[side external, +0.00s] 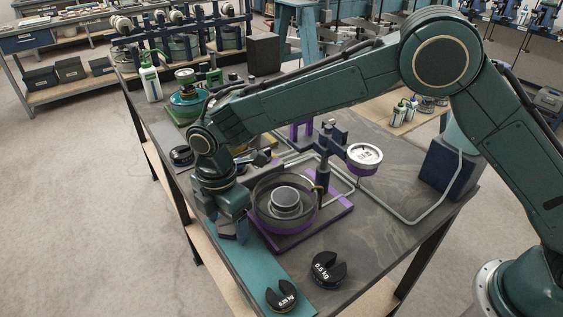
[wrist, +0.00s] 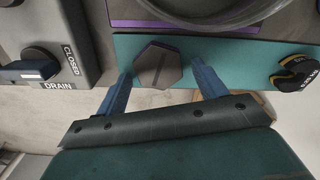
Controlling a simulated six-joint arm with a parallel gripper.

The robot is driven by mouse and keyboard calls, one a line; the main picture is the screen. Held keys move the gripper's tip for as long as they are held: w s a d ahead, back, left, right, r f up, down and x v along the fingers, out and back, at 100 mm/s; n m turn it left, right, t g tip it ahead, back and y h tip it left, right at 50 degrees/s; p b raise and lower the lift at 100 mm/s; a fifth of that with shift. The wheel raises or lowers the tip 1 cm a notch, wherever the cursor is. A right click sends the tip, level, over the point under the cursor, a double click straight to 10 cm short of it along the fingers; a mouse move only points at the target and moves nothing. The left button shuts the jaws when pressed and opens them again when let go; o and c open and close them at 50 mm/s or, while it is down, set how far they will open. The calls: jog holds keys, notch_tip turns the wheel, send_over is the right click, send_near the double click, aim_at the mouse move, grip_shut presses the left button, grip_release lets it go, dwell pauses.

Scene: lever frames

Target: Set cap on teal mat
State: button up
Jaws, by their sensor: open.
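A dark hexagonal cap (wrist: 158,66) shows in the wrist view over the left part of the teal mat (wrist: 225,62). It lies between my gripper's (wrist: 161,70) two blue fingers, with a gap on each side. My gripper is open. I cannot tell for certain whether the cap rests flat on the mat. In the side view my gripper (side external: 234,238) is low over the far end of the teal mat (side external: 258,264); the cap is not clearly made out there.
A 0.25 kg weight (side external: 281,297) sits on the mat's near end, and a 0.5 kg weight (side external: 326,270) stands beside the mat. A purple-based glass vessel (side external: 285,203) is close to my gripper. A DRAIN panel (wrist: 76,70) with a dark handle lies left.

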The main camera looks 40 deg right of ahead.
aim_at(227, 225)
jog(key=shift+r, duration=0.1)
notch_tip(227, 225, up, 12)
dwell(0.8)
dwell(0.4)
